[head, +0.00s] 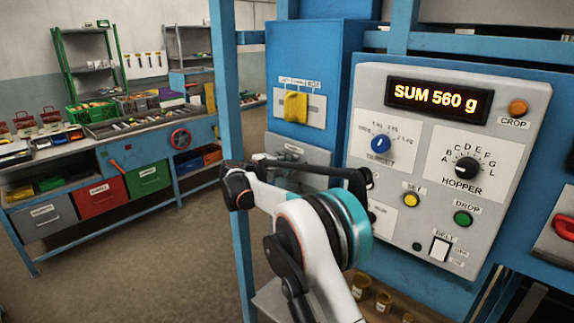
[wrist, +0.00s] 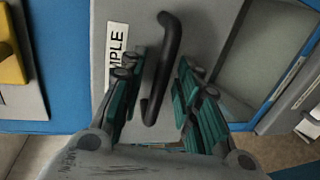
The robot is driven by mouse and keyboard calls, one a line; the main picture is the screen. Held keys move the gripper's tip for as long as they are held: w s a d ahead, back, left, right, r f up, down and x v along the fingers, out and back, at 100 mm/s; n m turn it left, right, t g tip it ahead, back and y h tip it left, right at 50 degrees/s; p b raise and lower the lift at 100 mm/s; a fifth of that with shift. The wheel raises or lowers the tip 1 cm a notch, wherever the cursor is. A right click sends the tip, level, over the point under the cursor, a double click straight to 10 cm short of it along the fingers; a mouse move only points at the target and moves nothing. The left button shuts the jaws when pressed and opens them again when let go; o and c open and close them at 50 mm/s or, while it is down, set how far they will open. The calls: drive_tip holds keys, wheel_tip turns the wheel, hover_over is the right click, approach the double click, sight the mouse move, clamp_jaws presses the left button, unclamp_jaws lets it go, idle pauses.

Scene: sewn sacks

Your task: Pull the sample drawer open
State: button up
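The sample drawer (wrist: 120,15) has a grey front with a white label ending in "MPLE" in the wrist view. Its black bar handle (wrist: 165,60) runs lengthwise down the picture, off the front. My gripper (wrist: 160,74) is open, with one green-padded finger on each side of the handle and visible gaps between. The handle's lower end is near the gripper's palm. In the head view the grey drawer front (head: 312,158) sits low in the blue cabinet, partly covered by my arm. My fingers cannot be made out there.
A yellow knob (head: 295,106) is above the drawer; part of it shows at the wrist view's left edge. The grey control panel (head: 450,215), reading "SUM 560 g", is to the right. A blue post (head: 226,80) stands left. A workbench with bins is farther left, across open floor.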

clamp_jaws()
drive_tip(key=f+v, duration=0.2)
drive_tip(key=v, duration=0.7)
drive_tip(key=f+b+v, duration=0.1)
drive_tip(key=f+v, duration=0.1)
drive_tip(key=v, duration=0.8)
drive_tip(key=shift+b+v, duration=0.3)
drive_tip(key=shift+v, duration=0.5)
drive_tip(key=shift+f, duration=0.15)
unclamp_jaws()
drive_tip(key=shift+s, duration=0.1)
